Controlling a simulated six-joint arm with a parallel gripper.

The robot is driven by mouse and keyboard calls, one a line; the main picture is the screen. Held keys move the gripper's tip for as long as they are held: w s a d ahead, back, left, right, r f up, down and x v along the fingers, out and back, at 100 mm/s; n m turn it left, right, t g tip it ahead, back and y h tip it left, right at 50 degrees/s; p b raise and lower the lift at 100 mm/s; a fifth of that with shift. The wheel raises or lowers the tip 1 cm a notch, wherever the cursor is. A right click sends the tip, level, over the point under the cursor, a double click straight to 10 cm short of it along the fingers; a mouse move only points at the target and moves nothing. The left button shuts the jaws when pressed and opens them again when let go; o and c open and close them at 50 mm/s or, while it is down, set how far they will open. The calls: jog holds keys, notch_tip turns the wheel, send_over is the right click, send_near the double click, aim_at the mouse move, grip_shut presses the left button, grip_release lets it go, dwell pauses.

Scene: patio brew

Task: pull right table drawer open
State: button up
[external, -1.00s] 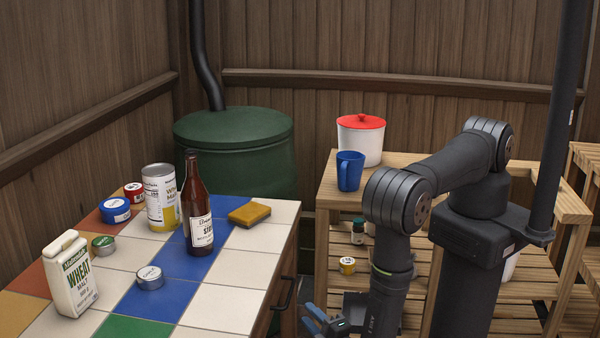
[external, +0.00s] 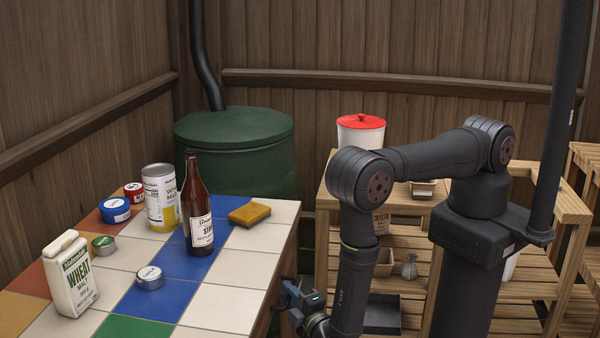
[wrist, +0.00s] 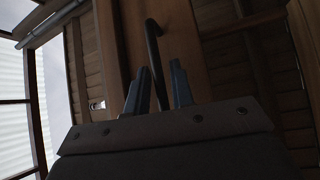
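The tiled table (external: 235,285) stands at the left of the external view, its wooden drawer side facing right toward my arm. In the wrist view the drawer front (wrist: 185,45) is a brown wooden panel with a dark bar handle (wrist: 153,40). My gripper (external: 288,296) is low beside that side of the table and hides the handle in the external view. In the wrist view my gripper (wrist: 160,85) has its two blue-grey fingers apart. The lower part of the handle reaches down between them; I cannot tell whether they touch it. The drawer looks closed.
On the table stand a brown bottle (external: 197,205), a tall can (external: 160,198), a sponge (external: 249,213), a wheat malt carton (external: 70,275) and several small tins. A slatted wooden shelf (external: 330,215) with a red-lidded pot (external: 361,138) stands behind my arm.

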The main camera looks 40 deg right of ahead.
grip_shut()
jog(key=s+d, duration=2)
jog(key=shift+s+d, duration=0.15)
jog(key=shift+s, duration=0.1)
jog(key=shift+o, duration=1.4)
grip_release()
